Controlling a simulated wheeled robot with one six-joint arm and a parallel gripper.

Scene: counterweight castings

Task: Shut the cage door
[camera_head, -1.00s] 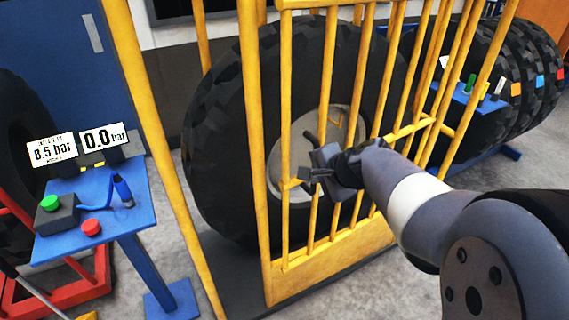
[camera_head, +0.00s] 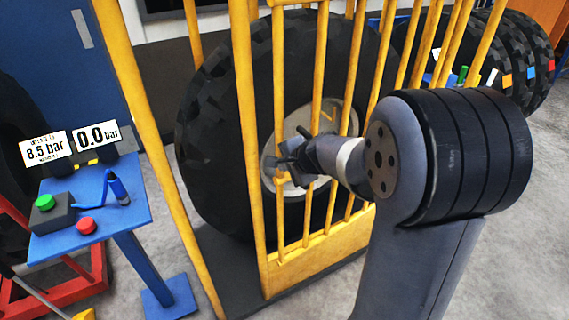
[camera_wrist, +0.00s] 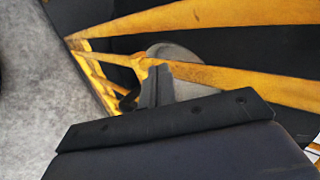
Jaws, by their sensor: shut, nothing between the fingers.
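The cage door (camera_head: 249,140) is a yellow barred frame in front of a big black tyre with a pale hub. A gap shows between the door's left upright and the yellow cage post (camera_head: 150,130) to its left, so the door looks ajar. My gripper (camera_head: 281,170) is shut and empty at the door's bars, right of that upright, at hub height. In the wrist view its dark fingers (camera_wrist: 155,85) overlap a yellow bar (camera_wrist: 225,77); I cannot tell whether they touch it. My forearm hides part of the door's right side.
A blue stand (camera_head: 90,205) with red and green buttons and pressure displays stands left of the cage. The tyre (camera_head: 210,140) fills the cage behind the bars. More tyres (camera_head: 525,60) stand at the back right. Grey floor is open at the right.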

